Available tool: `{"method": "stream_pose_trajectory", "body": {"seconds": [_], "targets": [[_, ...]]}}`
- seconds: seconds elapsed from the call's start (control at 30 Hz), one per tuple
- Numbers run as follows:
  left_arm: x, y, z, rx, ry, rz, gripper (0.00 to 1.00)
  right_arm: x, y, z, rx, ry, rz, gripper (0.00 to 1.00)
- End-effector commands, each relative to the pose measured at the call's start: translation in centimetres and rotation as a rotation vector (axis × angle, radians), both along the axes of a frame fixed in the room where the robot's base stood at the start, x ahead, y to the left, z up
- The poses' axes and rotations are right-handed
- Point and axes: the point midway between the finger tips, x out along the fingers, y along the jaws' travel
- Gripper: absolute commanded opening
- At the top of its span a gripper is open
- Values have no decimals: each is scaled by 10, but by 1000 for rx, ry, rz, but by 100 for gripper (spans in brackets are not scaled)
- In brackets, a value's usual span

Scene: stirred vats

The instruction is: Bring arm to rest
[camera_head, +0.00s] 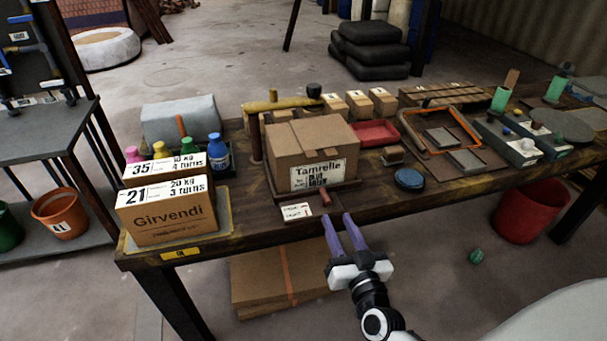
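My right gripper (338,219) reaches up from the lower right, in front of the table's front edge. Its two purple fingers stand apart with a gap between them, and nothing shows between them. The fingertips are close to the small red-brown handle (326,196) in front of the cardboard box labelled Tamrelle (300,140); I cannot tell the exact distance. My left gripper is not in view.
The wooden table (450,190) carries boxes marked 21 (160,215) and 35, bottles, a red tray (377,133) and a blue round lid (409,179). A red bin (530,212) stands on the floor at right. Flat cardboard (275,280) lies below the table.

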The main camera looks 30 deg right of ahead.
Motion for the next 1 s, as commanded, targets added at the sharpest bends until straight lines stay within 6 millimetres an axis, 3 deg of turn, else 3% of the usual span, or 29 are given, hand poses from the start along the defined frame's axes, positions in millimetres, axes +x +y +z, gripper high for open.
{"method": "stream_pose_trajectory", "body": {"seconds": [0.2,0.27,0.33,0.5,0.6,0.7,0.8,1.0], "targets": [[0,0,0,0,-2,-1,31,-2,6,-4,-3,15,21,33],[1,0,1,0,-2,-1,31,-7,19,-11,-8,48,66,33],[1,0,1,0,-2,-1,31,-18,44,-28,-18,119,152,33],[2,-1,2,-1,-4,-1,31,-78,115,-87,-44,391,388,33],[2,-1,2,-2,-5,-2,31,-122,142,-117,-63,556,475,33],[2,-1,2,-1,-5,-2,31,-160,155,-138,-80,688,520,33],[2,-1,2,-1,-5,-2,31,-184,160,-150,-94,770,538,33],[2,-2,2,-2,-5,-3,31,-194,162,-154,-100,806,542,33]]}}
